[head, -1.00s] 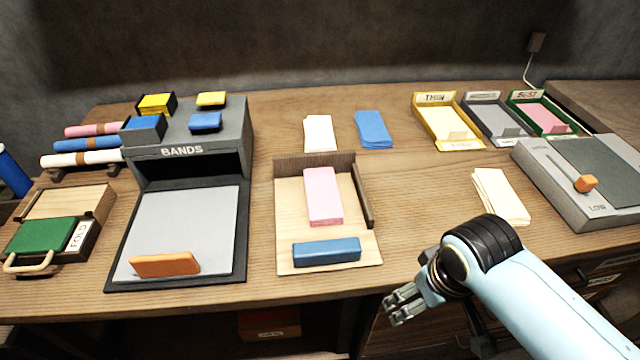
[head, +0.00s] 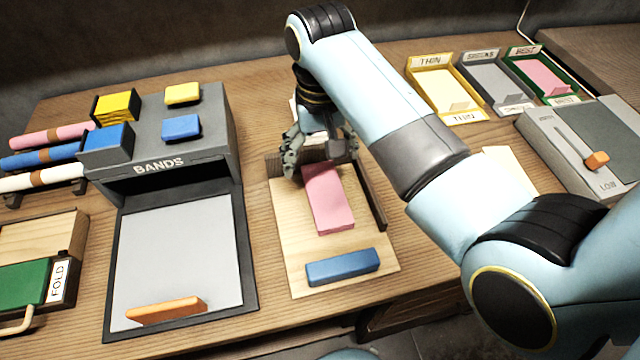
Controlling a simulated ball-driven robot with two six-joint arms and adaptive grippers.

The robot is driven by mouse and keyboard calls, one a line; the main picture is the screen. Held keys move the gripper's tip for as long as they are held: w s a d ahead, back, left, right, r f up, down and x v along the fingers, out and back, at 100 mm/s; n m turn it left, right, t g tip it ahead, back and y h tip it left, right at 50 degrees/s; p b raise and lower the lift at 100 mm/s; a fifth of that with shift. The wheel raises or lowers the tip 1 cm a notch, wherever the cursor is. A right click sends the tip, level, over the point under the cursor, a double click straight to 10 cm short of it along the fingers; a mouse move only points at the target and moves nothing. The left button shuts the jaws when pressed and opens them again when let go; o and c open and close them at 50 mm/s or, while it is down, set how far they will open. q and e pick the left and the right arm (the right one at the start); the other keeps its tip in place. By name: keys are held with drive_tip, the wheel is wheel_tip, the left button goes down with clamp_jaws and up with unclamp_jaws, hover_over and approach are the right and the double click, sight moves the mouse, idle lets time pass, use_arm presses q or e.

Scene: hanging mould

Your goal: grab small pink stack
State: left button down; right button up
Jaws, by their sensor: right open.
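The small pink stack (head: 328,200) lies on a light wooden board (head: 290,225) with raised dark wooden edges at its back and right. A blue bar (head: 342,267) lies across the front of the board. My right gripper (head: 318,165) is open over the back of the board, with its fingers spread to either side of the stack's far end. I cannot tell whether the fingers touch the stack. My left gripper is not in view.
The grey BANDS machine (head: 245,170) stands left of the board. Trays (head: 440,88) stand at the back right, and a lever box (head: 560,150) is at the right. My right arm hides part of the table and a cream stack (head: 512,168).

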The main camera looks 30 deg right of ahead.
sight(324, 186)
drive_tip(key=shift+s+d+f, duration=0.1)
drive_tip(key=shift+s+f, duration=0.1)
drive_tip(key=shift+f, duration=0.45)
drive_tip(key=shift+s+f, duration=0.15)
drive_tip(key=shift+f, duration=0.45)
drive_tip(key=shift+w+f, duration=0.1)
drive_tip(key=shift+f, duration=0.25)
wheel_tip(324, 186, down, 5)
drive_tip(key=shift+d+f, duration=0.1)
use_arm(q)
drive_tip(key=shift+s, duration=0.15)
use_arm(e)
drive_tip(key=shift+c, duration=0.2)
drive_tip(key=c, duration=1.4)
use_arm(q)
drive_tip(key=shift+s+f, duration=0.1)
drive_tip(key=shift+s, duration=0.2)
